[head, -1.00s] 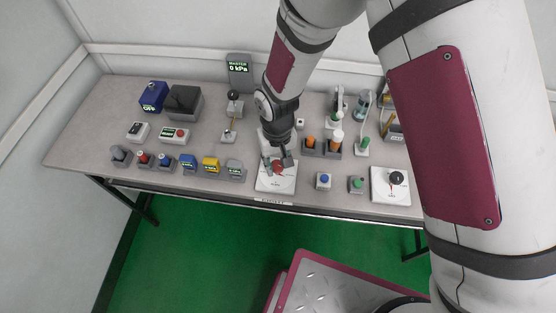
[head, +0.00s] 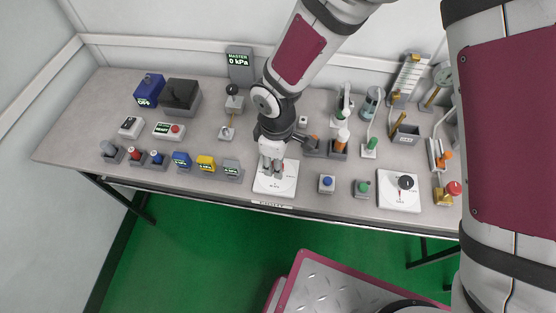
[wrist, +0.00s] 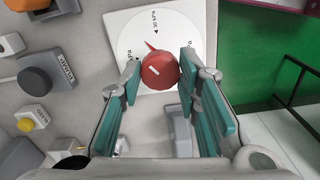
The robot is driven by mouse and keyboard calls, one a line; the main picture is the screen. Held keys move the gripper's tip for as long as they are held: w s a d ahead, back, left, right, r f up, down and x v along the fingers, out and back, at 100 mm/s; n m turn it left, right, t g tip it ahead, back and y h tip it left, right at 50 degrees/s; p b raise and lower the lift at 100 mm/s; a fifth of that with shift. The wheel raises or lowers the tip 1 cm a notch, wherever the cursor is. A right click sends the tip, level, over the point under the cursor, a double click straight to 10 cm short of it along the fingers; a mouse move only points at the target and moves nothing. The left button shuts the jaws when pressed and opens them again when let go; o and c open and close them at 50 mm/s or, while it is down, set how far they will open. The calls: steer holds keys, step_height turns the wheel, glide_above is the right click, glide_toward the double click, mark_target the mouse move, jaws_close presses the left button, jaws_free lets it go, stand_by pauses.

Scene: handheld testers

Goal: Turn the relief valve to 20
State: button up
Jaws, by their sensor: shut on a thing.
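The relief valve appears to be the red knob (wrist: 159,72) on a white dial plate (wrist: 118,22) in the wrist view. Another label at the plate's left is partly hidden by a finger. My gripper (wrist: 160,76) is shut on the knob, with one teal-padded finger on each side. In the head view my gripper (head: 272,168) covers most of the knob, and the plate (head: 288,185) lies at the table's front edge.
A white plate with a black knob (head: 405,183) lies to the right. Blue (head: 327,183) and green (head: 362,187) buttons stand between the plates. Blue, yellow and grey testers (head: 205,162) stand to the left. A grey display (head: 239,63) behind reads MASTER 0 kPa.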

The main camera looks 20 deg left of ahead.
steer(key=n+b, duration=0.1)
steer(key=n, duration=0.4)
steer(key=shift+n+b, duration=0.3)
steer(key=shift+n, duration=0.1)
steer(key=n, duration=0.4)
steer(key=shift+n+b, duration=0.35)
steer(key=shift+n, duration=0.35)
steer(key=o, duration=1.2)
step_height(320, 180, up, 12)
